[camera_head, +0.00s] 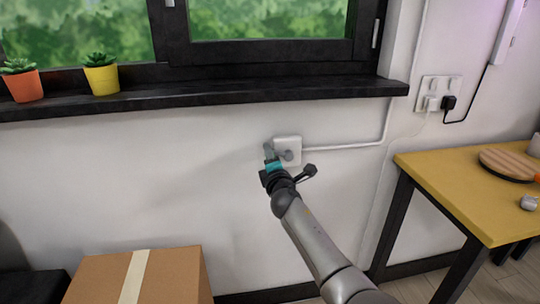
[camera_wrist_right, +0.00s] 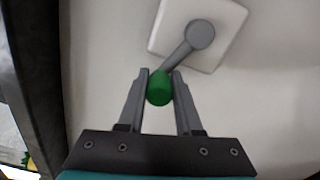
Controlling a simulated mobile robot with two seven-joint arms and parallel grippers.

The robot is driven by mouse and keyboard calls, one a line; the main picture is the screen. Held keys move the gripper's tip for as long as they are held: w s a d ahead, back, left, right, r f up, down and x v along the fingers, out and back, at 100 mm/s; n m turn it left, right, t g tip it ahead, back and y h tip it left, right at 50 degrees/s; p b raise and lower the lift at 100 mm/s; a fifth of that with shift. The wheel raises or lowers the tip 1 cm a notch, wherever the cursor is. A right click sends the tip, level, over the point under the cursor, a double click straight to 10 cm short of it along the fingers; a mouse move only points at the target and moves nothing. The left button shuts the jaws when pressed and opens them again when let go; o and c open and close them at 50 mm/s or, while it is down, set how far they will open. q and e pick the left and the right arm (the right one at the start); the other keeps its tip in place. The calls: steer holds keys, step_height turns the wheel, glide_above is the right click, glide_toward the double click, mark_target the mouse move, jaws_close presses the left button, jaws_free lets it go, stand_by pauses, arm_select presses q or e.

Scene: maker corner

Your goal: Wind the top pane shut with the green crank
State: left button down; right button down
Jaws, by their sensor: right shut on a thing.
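The crank's white wall plate (camera_head: 288,151) is on the wall below the window sill; it also shows at the top of the right wrist view (camera_wrist_right: 228,22). A grey crank arm (camera_wrist_right: 183,48) runs from the plate's hub down and left to a green knob (camera_wrist_right: 159,88). My right gripper (camera_head: 268,150) is at the crank, its fingers shut on the green knob, one on each side. In the head view the gripper hides the knob. Part of the window (camera_head: 270,20) shows at the top; its top pane is out of view. My left gripper is not in view.
A black sill (camera_head: 200,97) with an orange pot (camera_head: 23,86) and a yellow pot (camera_head: 101,80) runs above the crank. A cardboard box (camera_head: 180,275) stands below left. A yellow-topped table (camera_head: 440,180) is at right. Wall around the plate is clear.

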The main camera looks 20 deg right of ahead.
steer(key=shift+d+r, duration=0.15)
steer(key=shift+d, duration=0.1)
steer(key=c, duration=0.7)
jaws_free()
steer(key=shift+o, duration=0.5)
steer(key=shift+a, duration=0.15)
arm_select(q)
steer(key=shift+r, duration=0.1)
arm_select(e)
steer(key=shift+s+a, duration=0.1)
steer(key=shift+s, duration=0.1)
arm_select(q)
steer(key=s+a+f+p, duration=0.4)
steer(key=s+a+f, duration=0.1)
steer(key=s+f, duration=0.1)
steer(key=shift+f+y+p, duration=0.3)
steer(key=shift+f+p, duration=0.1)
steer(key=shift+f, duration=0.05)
arm_select(e)
steer(key=v, duration=1.5)
